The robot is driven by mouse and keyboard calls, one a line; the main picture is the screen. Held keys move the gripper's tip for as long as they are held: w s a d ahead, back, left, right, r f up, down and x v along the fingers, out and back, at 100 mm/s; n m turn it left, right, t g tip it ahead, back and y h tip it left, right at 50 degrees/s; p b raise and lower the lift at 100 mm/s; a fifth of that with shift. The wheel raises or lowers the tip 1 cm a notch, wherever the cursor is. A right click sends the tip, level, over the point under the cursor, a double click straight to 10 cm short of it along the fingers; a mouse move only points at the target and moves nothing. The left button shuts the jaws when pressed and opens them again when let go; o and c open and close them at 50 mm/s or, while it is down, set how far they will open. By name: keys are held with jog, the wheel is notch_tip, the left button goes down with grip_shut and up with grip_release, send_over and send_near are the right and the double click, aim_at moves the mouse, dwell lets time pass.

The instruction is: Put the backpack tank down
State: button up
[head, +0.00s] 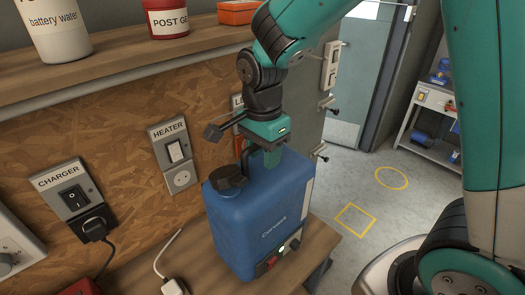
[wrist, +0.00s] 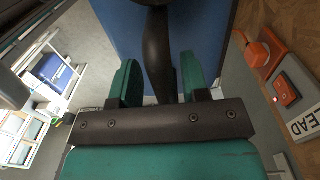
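The backpack tank (head: 255,215) is a blue upright box with a black cap, a "Corvent" label and small red and green fittings low on its front. It is at the wooden bench (head: 327,247), close to its right end; its underside is hidden, so I cannot tell whether it rests fully on the top. My gripper (head: 271,155) is over the tank's top. The tank's blue top (wrist: 208,30) shows behind.
A charger socket (head: 73,197) with a black plug and a heater switch (head: 174,150) are on the wall behind. A white cable plug (head: 173,287) lies left of the tank. A shelf (head: 120,72) runs above. Yellow markings (head: 355,220) are on the floor at right.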

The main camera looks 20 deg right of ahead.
notch_tip(320, 180, up, 11)
jog(key=shift+w+f+b, duration=0.1)
jog(key=shift+w+b, duration=0.05)
jog(key=shift+b, duration=0.8)
jog(key=shift+r, duration=0.4)
jog(key=s+a+f+n+y, duration=0.2)
jog(key=s+n, duration=0.7)
jog(key=n, duration=0.1)
jog(key=s+a+f+n+y, duration=0.2)
jog(key=s+a+n, duration=0.1)
jog(key=s+n, duration=0.6)
jog(key=n, duration=0.2)
jog(key=shift+f+n, duration=0.2)
jog(key=shift+n, duration=0.1)
